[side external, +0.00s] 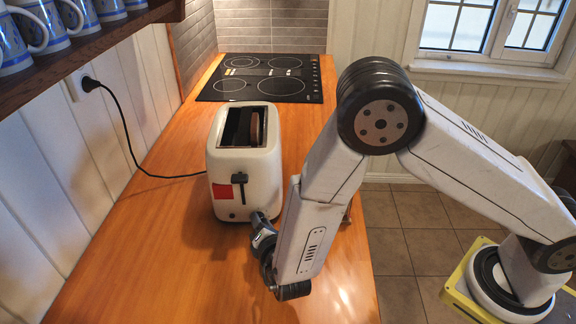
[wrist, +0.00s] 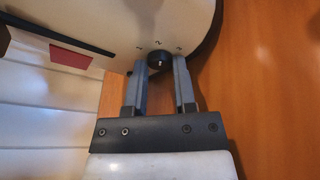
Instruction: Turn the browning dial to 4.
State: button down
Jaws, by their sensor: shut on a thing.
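The white toaster (side external: 246,165) stands on the wooden counter, with a slice of bread (side external: 256,128) showing in its slot. Its front has a dark lever (side external: 239,179) and a red patch (side external: 226,191). In the wrist view the black browning dial (wrist: 161,61) sits low on the toaster front (wrist: 110,22), with small marks around it too small to read. My gripper (wrist: 163,66) is shut on the dial, one finger on each side. In the side view my gripper (side external: 257,220) is at the toaster's lower front corner, and the dial is hidden there.
A black cooktop (side external: 262,78) lies behind the toaster. A black cord (side external: 130,150) runs from the toaster to a wall socket (side external: 88,84) at left. Blue-patterned mugs (side external: 60,25) stand on a shelf (side external: 90,42) at upper left. The counter (side external: 150,270) is clear at front left.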

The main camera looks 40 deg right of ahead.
jog(key=shift+m+t, duration=0.5)
jog(key=shift+m, duration=0.6)
jog(key=shift+c, duration=2.1)
grip_release()
jog(key=shift+v, duration=3.9)
jog(key=shift+f, duration=0.1)
